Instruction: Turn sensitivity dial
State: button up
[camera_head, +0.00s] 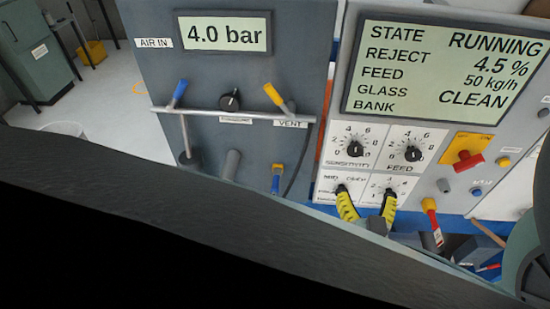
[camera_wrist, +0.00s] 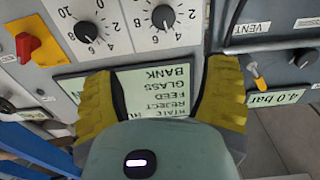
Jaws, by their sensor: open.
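The sensitivity dial (camera_head: 355,148) is a black knob on a white numbered plate below the display, left of the feed dial (camera_head: 413,153). In the wrist view the panel is upside down; there the sensitivity dial (camera_wrist: 163,17) is near the top centre and the feed dial (camera_wrist: 85,32) to its left. I cannot read its pointer setting surely. My gripper (camera_head: 367,190) is open, its two yellow fingers in front of the lower dial plates, below the sensitivity dial in the picture. In the wrist view my gripper (camera_wrist: 163,75) has nothing between its fingers, and the sensitivity dial lies beyond the gap.
The display (camera_head: 446,72) reads RUNNING, 4.5 %, CLEAN. Right of the dials is a red switch on a yellow plate (camera_head: 461,145). The left panel has a 4.0 bar display (camera_head: 224,35), a pipe with blue and yellow levers, and a black knob (camera_head: 229,100). My arm covers the lower picture.

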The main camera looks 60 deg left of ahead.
aim_at(356, 152)
jog(key=shift+g, duration=0.3)
jog(key=x, duration=1.5)
jog(key=shift+a+f+p, duration=0.2)
jog(key=shift+a+p, duration=0.1)
jog(key=shift+a, duration=0.2)
jog(key=shift+o, duration=0.2)
jog(key=shift+d, duration=0.1)
jog(key=c, duration=1.2)
